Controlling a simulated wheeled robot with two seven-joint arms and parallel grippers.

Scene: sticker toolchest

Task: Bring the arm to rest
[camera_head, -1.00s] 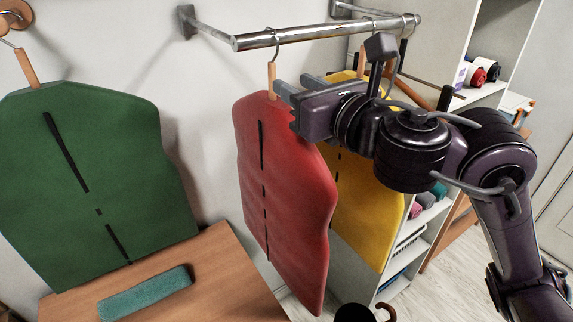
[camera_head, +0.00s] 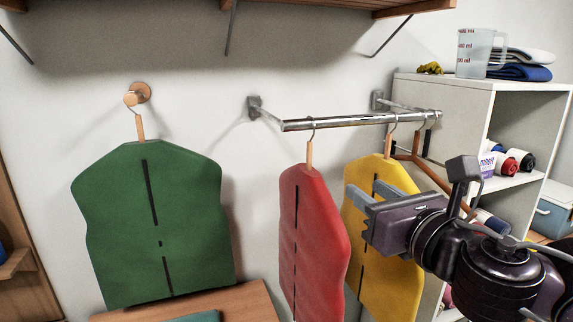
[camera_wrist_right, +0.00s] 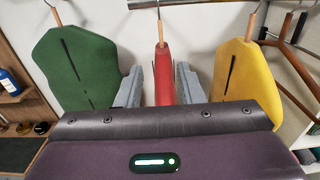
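My right gripper (camera_head: 366,188) comes in from the right, its two grey fingers spread apart with nothing held. In the right wrist view the open fingers (camera_wrist_right: 160,72) frame the red garment (camera_wrist_right: 161,80), which hangs beyond them. In the head view the red garment (camera_head: 312,240) hangs from the metal rail (camera_head: 350,120), left of the fingertips, with a visible gap. The yellow garment (camera_head: 375,270) hangs on the same rail, partly hidden behind my gripper. The green garment (camera_head: 160,225) hangs alone from a wooden wall peg (camera_head: 138,94). My left gripper is not in view.
A white shelf unit (camera_head: 445,88) stands at the right, holding a measuring cup (camera_head: 474,52), folded cloths and rolled items. An empty wooden hanger (camera_head: 440,176) is near the rail's right end. A wooden surface (camera_head: 245,300) lies below the green garment.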

